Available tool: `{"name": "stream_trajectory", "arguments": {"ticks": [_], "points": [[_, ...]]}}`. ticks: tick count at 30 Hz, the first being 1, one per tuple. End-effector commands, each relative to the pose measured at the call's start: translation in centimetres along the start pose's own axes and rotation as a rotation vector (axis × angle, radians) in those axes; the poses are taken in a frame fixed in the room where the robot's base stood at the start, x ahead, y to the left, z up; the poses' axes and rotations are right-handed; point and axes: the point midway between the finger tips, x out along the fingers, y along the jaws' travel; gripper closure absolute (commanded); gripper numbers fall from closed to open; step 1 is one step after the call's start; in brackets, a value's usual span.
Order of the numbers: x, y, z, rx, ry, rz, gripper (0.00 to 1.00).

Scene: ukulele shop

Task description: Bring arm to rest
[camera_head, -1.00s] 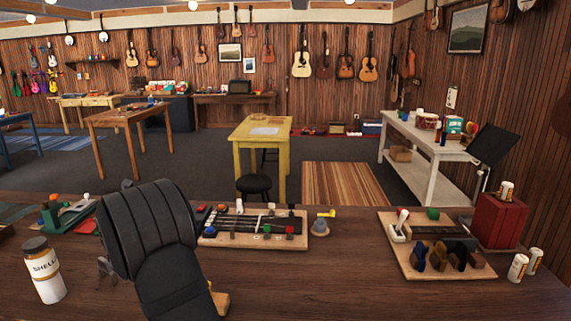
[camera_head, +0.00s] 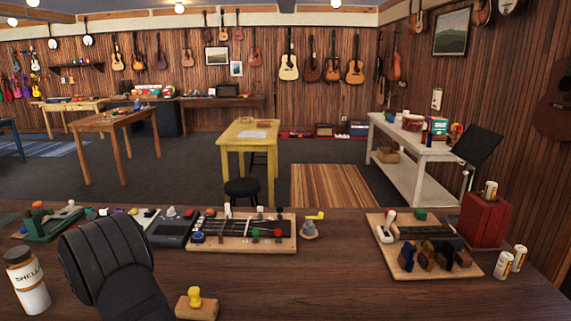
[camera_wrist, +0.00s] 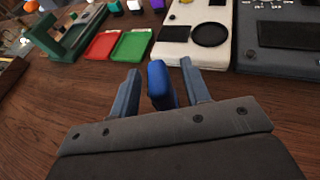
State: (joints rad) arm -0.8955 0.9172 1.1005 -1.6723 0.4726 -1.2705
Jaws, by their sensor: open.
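My gripper (camera_wrist: 158,67) is open in the wrist view, with one grey-blue finger on each side and a clear gap between them. A blue upright piece (camera_wrist: 160,85) shows between the fingers, with visible space on both sides; I cannot tell what it rests on. In the head view my dark padded arm (camera_head: 105,262) rises at the lower left and hides the gripper's fingers.
A shellac bottle (camera_head: 27,282) stands left of my arm. A wooden block with a yellow knob (camera_head: 197,305) lies close on its right. Red (camera_wrist: 101,46) and green (camera_wrist: 132,46) trays lie beyond my gripper. A fretboard panel (camera_head: 240,246) lies further right.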

Motion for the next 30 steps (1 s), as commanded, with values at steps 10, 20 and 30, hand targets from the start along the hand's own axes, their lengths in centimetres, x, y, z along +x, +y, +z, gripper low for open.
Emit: {"name": "stream_trajectory", "arguments": {"ticks": [10, 20, 30], "points": [[-0.4, 0.0, 1.2, 0.002, -0.001, 0.0, 0.57], [-2.2, -3.2, 4.7, 0.001, -0.002, -0.002, 0.57], [-4.3, -9.0, 7.7, 0.002, -0.002, -0.002, 0.57]]}}
